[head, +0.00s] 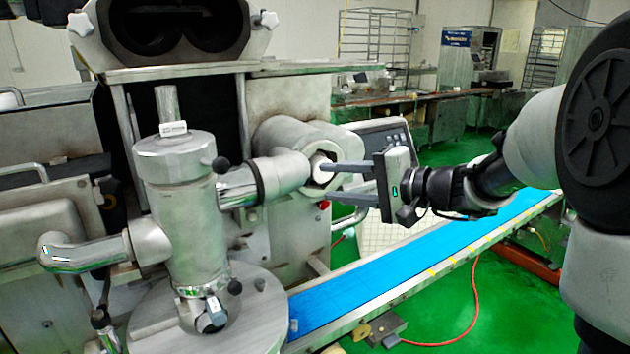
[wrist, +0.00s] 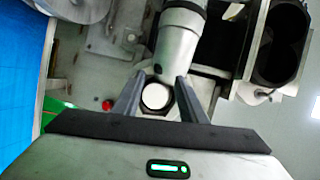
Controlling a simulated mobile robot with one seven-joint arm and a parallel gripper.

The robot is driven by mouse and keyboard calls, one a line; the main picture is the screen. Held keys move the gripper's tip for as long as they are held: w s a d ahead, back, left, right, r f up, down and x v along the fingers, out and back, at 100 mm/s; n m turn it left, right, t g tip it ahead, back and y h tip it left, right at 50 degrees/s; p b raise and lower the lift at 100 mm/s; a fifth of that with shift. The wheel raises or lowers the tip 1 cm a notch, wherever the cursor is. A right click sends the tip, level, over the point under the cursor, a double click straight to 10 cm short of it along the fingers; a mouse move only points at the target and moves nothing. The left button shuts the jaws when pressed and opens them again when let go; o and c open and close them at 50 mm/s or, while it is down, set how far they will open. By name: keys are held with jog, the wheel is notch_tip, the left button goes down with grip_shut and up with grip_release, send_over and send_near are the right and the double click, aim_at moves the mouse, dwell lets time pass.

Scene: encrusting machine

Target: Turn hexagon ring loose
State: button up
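The hexagon ring (head: 316,172) is a metal collar with a pale round centre, at the end of the machine's horizontal pipe, in the middle of the head view. In the wrist view the ring (wrist: 156,97) faces the camera, lying between the two fingers. My gripper (head: 329,180) reaches in from the right, its two grey fingers apart, one higher and one lower at the ring. In the wrist view my gripper (wrist: 161,78) has one finger on each side of the ring. I cannot tell whether either finger touches it. The ring's far side is hidden.
The pipe joins an upright metal cylinder (head: 178,200) on the left. A blue conveyor belt (head: 400,270) runs below my gripper. The machine's cabinet (head: 290,105) stands behind the ring. Green floor shows to the right, with a red hose (head: 474,300) on it.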

jog(key=x, duration=0.5)
jog(key=shift+w+a+f, duration=0.1)
jog(key=shift+w+a, duration=0.15)
jog(key=shift+a, duration=0.05)
grip_shut()
